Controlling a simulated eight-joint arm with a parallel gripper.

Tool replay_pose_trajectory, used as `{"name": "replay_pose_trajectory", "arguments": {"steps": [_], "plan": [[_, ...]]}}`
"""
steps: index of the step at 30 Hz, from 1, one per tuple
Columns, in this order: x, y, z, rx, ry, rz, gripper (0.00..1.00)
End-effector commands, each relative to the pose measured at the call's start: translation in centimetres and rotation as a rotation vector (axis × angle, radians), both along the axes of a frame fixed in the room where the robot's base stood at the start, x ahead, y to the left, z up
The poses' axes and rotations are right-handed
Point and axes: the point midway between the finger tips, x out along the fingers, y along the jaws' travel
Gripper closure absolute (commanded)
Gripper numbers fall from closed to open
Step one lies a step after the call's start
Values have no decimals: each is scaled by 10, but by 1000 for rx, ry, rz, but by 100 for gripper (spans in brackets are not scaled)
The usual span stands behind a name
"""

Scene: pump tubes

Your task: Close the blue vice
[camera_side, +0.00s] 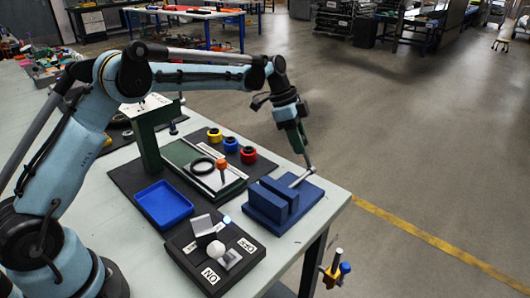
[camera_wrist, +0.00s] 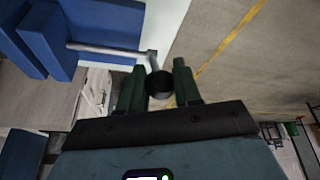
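The blue vice (camera_side: 268,213) stands at the right corner of the table. Its two upright jaws show a narrow gap between them. A grey screw rod (camera_side: 301,178) with a crank sticks out of its right side. In the wrist view the vice (camera_wrist: 100,22) is at the upper left, and its rod (camera_wrist: 105,47) runs right to the crank and a dark round handle (camera_wrist: 160,84). My gripper (camera_side: 303,150) is above the crank end.
Red, blue and yellow rolls (camera_side: 231,145) and a green fixture (camera_side: 190,160) are behind. The table edge is close to the vice; open floor lies beyond.

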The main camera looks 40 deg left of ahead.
Motion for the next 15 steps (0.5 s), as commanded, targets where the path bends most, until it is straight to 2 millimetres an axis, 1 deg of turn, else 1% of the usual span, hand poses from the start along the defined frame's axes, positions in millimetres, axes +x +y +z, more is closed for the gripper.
{"name": "replay_pose_trajectory", "arguments": {"steps": [1, 6, 15], "plan": [[0, 0, 0, 0, 1, 0, 75], [0, 0, 0, 0, 1, 0, 100], [-1, 2, -1, -9, 5, 0, 100]]}}
